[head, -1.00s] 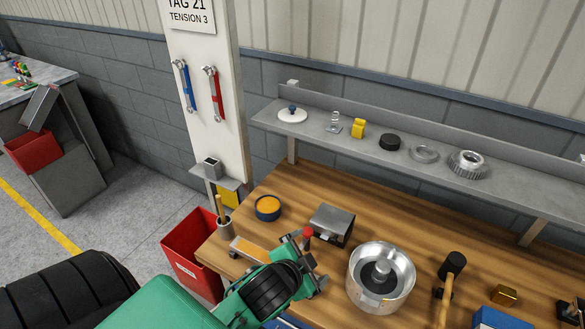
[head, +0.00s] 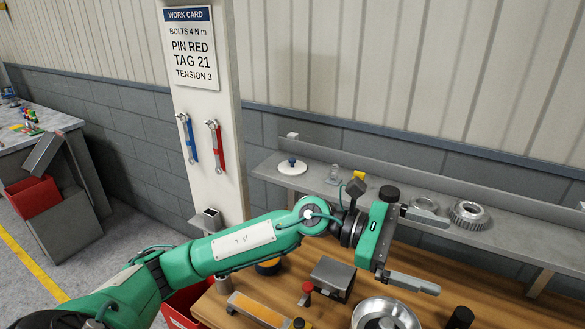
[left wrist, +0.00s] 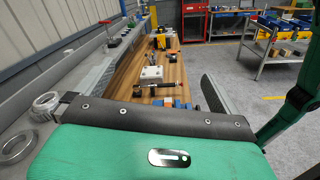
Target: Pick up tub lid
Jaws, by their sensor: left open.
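A dark round tub (head: 268,267) with orange contents stands on the wooden bench below, partly hidden by my left arm. My left gripper (head: 440,253) is open and empty, with its fingers pointing right. It is in front of the shelf, well to the right of the lid and apart from it. My right gripper is not in view.
A grey box (head: 332,278) and metal bowl (head: 385,314) are on the bench.

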